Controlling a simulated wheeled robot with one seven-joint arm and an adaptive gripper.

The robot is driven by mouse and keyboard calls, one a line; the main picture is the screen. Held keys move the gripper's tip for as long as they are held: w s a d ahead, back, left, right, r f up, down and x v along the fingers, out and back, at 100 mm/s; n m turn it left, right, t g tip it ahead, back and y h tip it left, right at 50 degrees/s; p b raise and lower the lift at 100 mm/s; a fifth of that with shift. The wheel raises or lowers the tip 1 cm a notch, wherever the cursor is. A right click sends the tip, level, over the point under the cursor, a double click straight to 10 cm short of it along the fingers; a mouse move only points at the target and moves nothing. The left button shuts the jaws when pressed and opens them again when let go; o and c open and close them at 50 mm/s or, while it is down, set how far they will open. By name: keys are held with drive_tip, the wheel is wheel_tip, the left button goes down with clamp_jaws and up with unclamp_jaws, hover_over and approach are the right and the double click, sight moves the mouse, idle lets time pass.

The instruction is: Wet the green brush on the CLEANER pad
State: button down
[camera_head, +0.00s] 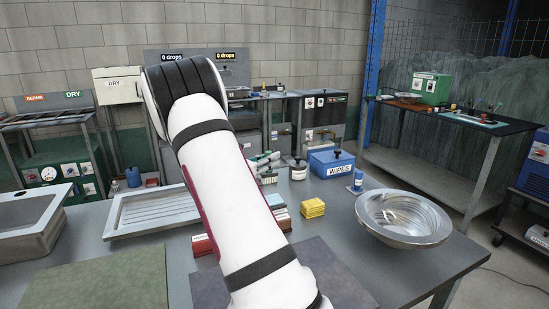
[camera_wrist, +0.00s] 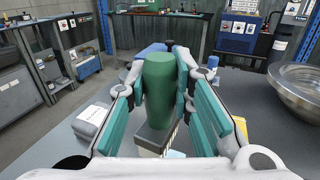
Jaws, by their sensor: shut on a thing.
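In the wrist view my gripper (camera_wrist: 159,84) is shut on the green brush (camera_wrist: 158,92), with teal finger pads on both sides of its thick green handle. A grey block-like part (camera_wrist: 155,136) shows below the handle, with a pale part under it. Whether its lower end touches anything cannot be told. In the head view my arm hides the gripper and the brush. A flat green pad (camera_head: 98,278) lies at the front left of the table, and a dark grey pad (camera_head: 335,278) lies partly behind my arm. I see no readable CLEANER label on either.
A blue WIPES box (camera_head: 331,163), yellow sponges (camera_head: 312,208), red blocks (camera_head: 203,244) and a metal bowl (camera_head: 404,217) stand on the table (camera_head: 388,270). A ribbed drain tray (camera_head: 150,208) and a sink (camera_head: 30,220) are at left. The right front is clear.

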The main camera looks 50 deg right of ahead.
sight(269, 178)
drive_tip(key=shift+d+f+b, duration=0.1)
drive_tip(key=shift+f+b, duration=0.75)
drive_tip(key=shift+f, duration=0.3)
drive_tip(key=shift+f+b, duration=1.35)
drive_tip(key=shift+f, duration=0.5)
drive_tip(key=shift+f, duration=0.5)
drive_tip(key=shift+r+p, duration=2.3)
drive_tip(key=shift+r, duration=1.25)
drive_tip(key=shift+a, duration=0.2)
